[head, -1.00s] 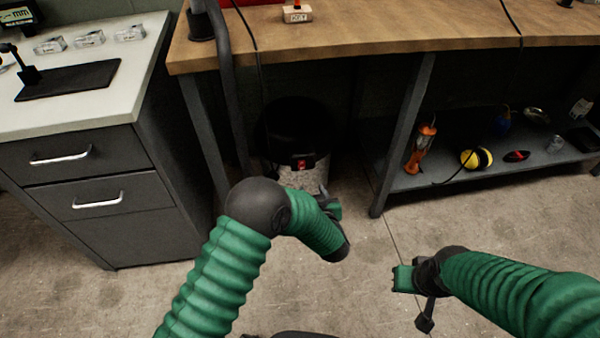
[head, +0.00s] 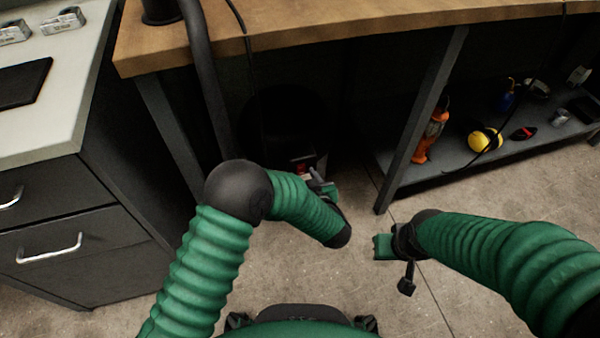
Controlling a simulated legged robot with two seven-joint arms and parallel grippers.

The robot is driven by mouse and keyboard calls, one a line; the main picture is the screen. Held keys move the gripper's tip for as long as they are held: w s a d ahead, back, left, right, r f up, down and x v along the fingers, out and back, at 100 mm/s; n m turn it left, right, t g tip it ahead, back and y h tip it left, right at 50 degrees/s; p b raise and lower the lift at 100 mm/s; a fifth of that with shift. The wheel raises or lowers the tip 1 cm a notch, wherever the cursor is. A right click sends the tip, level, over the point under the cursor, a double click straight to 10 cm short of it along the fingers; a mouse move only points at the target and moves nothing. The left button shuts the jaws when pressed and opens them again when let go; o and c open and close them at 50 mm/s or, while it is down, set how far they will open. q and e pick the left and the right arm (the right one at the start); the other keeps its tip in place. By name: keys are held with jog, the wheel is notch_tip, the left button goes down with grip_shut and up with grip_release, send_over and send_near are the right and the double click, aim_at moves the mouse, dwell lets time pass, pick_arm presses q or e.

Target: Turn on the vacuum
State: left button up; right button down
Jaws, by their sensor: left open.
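The vacuum (head: 283,128) is a dark canister on the floor under the wooden workbench, deep in shadow. A small red switch (head: 302,167) shows on its front, partly covered by my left arm. My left gripper (head: 325,187) is open, just right of and below the red switch in the picture; I cannot tell whether it touches the vacuum. The vacuum's lower part is hidden behind my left arm. My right gripper (head: 384,248) hangs over the floor, right of and apart from the vacuum; its jaw opening is not clear.
A workbench (head: 330,22) overhangs the vacuum, with a metal leg (head: 425,125) to the right. A thick hose (head: 207,80) runs down at left. Grey drawers (head: 65,225) stand at left. A low shelf (head: 455,166) holds an orange tool and several small items.

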pick_arm(q)
jog(key=shift+d, duration=0.15)
jog(key=shift+c, duration=0.6)
grip_shut()
jog(key=t+b, duration=0.1)
jog(key=f+t+b, duration=0.1)
jog(key=shift+t+y, duration=0.4)
jog(key=shift+o, duration=0.6)
grip_release()
jog(key=shift+r, duration=0.1)
